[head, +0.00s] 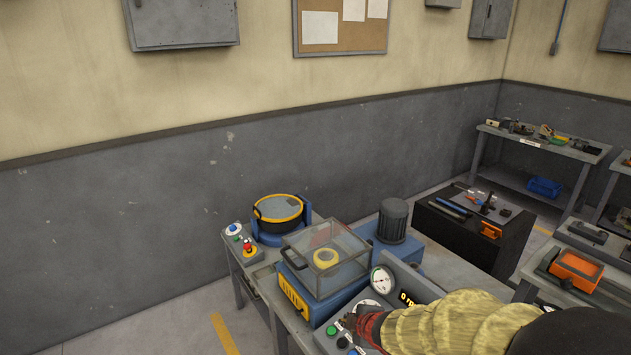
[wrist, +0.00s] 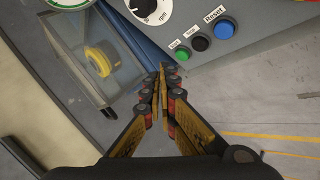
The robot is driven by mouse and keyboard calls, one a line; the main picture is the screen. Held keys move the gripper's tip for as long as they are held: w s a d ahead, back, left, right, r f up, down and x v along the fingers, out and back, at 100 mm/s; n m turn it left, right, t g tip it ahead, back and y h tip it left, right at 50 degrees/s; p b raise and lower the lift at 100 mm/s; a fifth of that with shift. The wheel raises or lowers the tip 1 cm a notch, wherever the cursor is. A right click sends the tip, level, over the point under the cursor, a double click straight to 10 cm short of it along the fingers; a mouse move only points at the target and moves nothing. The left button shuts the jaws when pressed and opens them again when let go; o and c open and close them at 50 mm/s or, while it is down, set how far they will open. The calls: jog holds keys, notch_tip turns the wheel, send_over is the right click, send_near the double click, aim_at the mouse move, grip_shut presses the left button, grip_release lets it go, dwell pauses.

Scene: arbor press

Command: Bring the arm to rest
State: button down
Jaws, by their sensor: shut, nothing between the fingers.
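My gripper (wrist: 161,70) is shut and empty in the wrist view. Its fingertips lie close to the front of a grey control panel (wrist: 265,28) with a dial and green, black and blue buttons; the blue one (wrist: 224,28) is labelled Reset. Whether the tips touch the panel cannot be told. In the head view, my arm in a yellowish sleeve (head: 455,322) reaches in from the lower right, and its end covers part of the same panel (head: 328,343).
A clear guard box (head: 325,258) over a yellow ring stands beside the panel on a blue machine. A round black-and-yellow lidded unit (head: 278,213) and a button box (head: 242,246) stand behind. A black bench (head: 450,240) with tools is at the right. Open floor lies left.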

jog(key=s+d+r+m+h+b, duration=0.2)
jog(key=s+d+r+m+h, duration=0.1)
jog(key=s+d+r+m, duration=0.7)
jog(key=s+r+m+g+b, duration=0.1)
jog(key=s+r+m, duration=0.1)
jog(key=s, duration=0.8)
jog(key=s+r+m+g+b, duration=0.1)
jog(key=s+m, duration=0.4)
jog(key=s, duration=0.5)
jog(key=shift+s+a+r+g+y, duration=0.15)
jog(key=shift+a+r+g+y, duration=0.25)
jog(key=shift+r, duration=0.35)
jog(key=c, duration=2.6)
grip_release()
